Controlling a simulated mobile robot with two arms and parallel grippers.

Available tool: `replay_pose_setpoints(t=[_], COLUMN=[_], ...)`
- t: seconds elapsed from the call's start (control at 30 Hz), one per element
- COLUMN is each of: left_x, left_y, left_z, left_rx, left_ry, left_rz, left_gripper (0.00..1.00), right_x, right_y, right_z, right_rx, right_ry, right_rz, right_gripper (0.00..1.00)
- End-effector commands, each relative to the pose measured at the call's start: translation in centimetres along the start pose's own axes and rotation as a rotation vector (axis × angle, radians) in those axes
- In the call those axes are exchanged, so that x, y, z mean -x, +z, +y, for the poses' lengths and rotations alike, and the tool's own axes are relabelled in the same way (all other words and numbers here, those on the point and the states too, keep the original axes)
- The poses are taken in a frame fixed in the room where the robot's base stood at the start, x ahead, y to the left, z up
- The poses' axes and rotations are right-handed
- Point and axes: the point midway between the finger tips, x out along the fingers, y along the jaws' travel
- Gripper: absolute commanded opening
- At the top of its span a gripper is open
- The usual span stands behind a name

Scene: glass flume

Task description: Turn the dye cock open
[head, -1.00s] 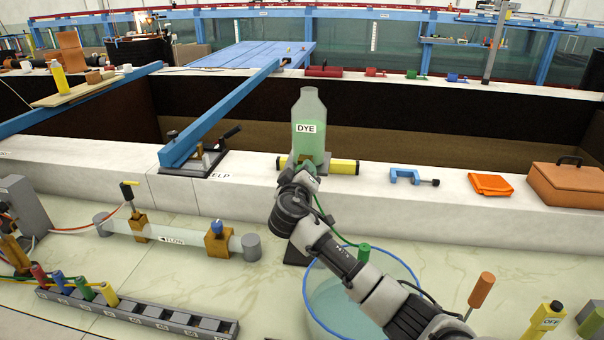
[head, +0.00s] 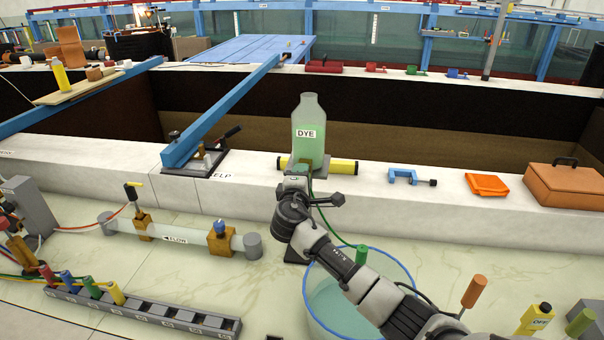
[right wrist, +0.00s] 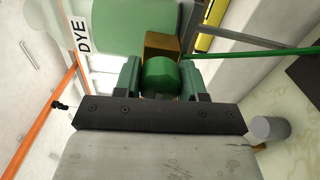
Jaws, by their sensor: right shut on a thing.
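The dye bottle (head: 308,142), clear with green liquid and a DYE label, stands upright on the pale wall. The dye cock has a brass body (right wrist: 163,46) and a round green knob (right wrist: 160,76) below the bottle. My right gripper (right wrist: 160,78) is shut on the green knob, a finger on either side. In the head view my right wrist (head: 296,190) hides most of the cock. A green tube (head: 330,226) runs down from it. My left gripper is out of view.
A blue-rimmed tank (head: 402,262) stands below my right arm. A yellow level (head: 344,166) lies behind the bottle's foot; a blue clamp (head: 405,176), orange cloth (head: 487,184) and brown case (head: 566,186) lie to the right.

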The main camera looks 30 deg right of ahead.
Motion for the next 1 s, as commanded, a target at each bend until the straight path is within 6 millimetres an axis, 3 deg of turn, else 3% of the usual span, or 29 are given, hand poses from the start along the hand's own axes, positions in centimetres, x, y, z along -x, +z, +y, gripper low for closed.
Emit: replay_pose_setpoints(t=[0.33,0.83,0.87,1.0], left_x=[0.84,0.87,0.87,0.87], left_y=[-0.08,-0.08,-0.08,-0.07], left_z=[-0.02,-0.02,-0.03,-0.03], left_rx=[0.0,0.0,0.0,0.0], left_ry=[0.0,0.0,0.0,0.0], left_rz=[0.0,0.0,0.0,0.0], left_gripper=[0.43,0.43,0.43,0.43], right_x=[0.03,0.04,0.04,0.04], right_y=[-0.05,-0.06,-0.06,-0.05], right_z=[-0.01,-0.11,-0.11,-0.1], right_rx=[0.122,0.138,0.138,0.137], right_ry=[0.0,0.0,0.0,0.0], right_rz=[0.001,0.001,0.001,0.001], right_gripper=[0.17,0.17,0.43,0.65])
